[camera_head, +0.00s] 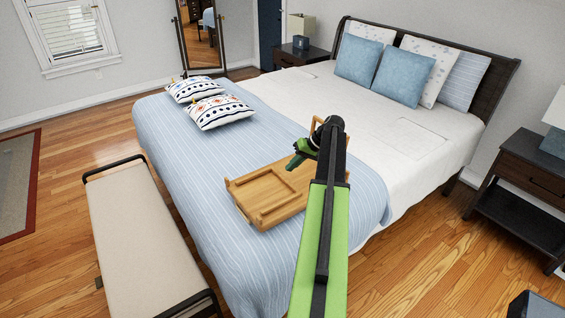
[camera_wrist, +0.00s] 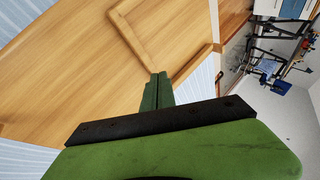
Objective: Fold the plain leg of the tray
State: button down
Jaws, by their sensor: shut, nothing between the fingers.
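The wooden tray (camera_head: 244,199) lies on the blue striped blanket of the bed, its near-left part clear of my arm. A wooden bar, apparently a tray leg (camera_head: 316,124), stands up at the tray's far side, partly behind my arm. I cannot tell whether it is the plain leg. My gripper (camera_head: 294,162) is shut and empty, above the tray's far part. In the wrist view my gripper's green fingers (camera_wrist: 157,88) are together over the tray's wood (camera_wrist: 75,75), near a raised wooden frame (camera_wrist: 145,40). Contact is unclear. My arm hides the tray's right part.
The bed (camera_head: 300,98) holds two patterned pillows (camera_head: 220,112) at the left and several pillows at the headboard. A beige bench (camera_head: 135,222) stands along the near-left side. A dark nightstand (camera_head: 525,180) is at the right. Wooden floor at the lower right is mostly clear.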

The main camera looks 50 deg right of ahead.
jog(key=s+d+r+p, duration=0.2)
jog(key=s+d+r, duration=0.1)
jog(key=s+d, duration=0.2)
jog(key=shift+s+d, duration=0.3)
jog(key=shift+d, duration=0.9)
jog(key=shift+r, duration=0.15)
